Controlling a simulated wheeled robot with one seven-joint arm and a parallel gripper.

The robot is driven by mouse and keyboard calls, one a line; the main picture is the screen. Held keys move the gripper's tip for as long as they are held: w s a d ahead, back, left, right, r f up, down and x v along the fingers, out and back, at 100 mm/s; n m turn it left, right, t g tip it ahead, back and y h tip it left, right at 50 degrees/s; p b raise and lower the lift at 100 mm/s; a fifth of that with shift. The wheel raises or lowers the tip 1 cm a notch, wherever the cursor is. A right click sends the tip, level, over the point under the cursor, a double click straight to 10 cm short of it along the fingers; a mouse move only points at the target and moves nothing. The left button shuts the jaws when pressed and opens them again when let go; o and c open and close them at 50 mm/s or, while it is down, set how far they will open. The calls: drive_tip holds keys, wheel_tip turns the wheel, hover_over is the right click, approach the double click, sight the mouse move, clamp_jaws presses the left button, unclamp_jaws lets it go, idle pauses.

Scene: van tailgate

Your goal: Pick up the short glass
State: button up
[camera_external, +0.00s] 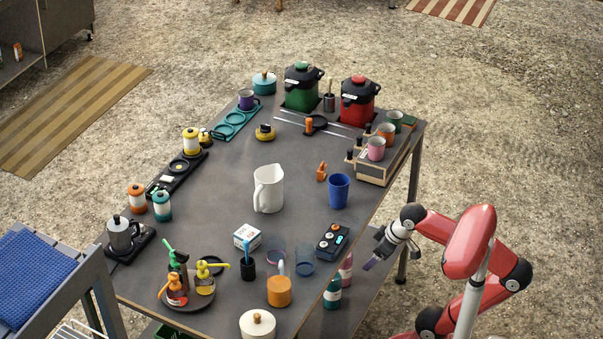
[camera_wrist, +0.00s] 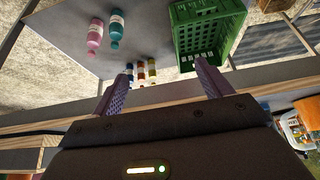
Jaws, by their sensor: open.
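Two see-through glasses stand side by side near the front of the table in the outside view. The left one (camera_external: 275,257) looks shorter and is partly behind the orange mug; the right one (camera_external: 304,262) is bluish and looks a little taller. Their outlines are faint. My gripper (camera_external: 373,262) is off the table's right edge, to the right of both glasses, open and apart from them. In the wrist view my gripper (camera_wrist: 160,82) has its two fingers wide apart with nothing held. No glass shows in the wrist view.
An orange mug (camera_external: 279,291), a black cup with a straw (camera_external: 248,270) and a control box (camera_external: 332,241) crowd the glasses. A white pitcher (camera_external: 268,190) stands behind. Bottles (camera_wrist: 116,30) and a green crate (camera_wrist: 207,38) show on the lower shelf.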

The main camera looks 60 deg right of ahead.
wheel_tip(320, 180, up, 17)
drive_tip(key=w+a+m+g+y+p, duration=0.1)
drive_tip(key=w+a+m+y, duration=0.1)
drive_tip(key=w+a+m, duration=0.2)
drive_tip(key=w+a+m+g+y+p, duration=0.1)
drive_tip(key=w+a+m, duration=0.3)
drive_tip(key=w+m, duration=0.6)
drive_tip(key=w+a+m+g+y+p, duration=0.1)
drive_tip(key=w+a+m+y+p, duration=0.1)
drive_tip(key=w+a+m, duration=0.3)
drive_tip(key=shift+w+r+m+y, duration=0.15)
drive_tip(key=shift+w+m, duration=0.65)
drive_tip(key=shift+w, duration=0.35)
drive_tip(key=shift+w+r+m+y, duration=0.1)
drive_tip(key=shift+w+m+y, duration=0.05)
drive_tip(key=shift+w+m, duration=0.85)
approach(270, 258)
drive_tip(key=shift+w+d+r, duration=0.2)
drive_tip(key=shift+w+r, duration=0.3)
drive_tip(key=shift+a+f, duration=0.1)
drive_tip(key=shift+f, duration=0.55)
drive_tip(key=x, duration=0.2)
drive_tip(key=b+x, duration=0.1)
drive_tip(key=x, duration=0.4)
drive_tip(key=shift+s+f+b, duration=0.25)
drive_tip(key=shift+f+b, duration=0.1)
drive_tip(key=c, duration=1.1)
drive_tip(key=shift+o, duration=0.2)
drive_tip(key=shift+r, duration=0.1)
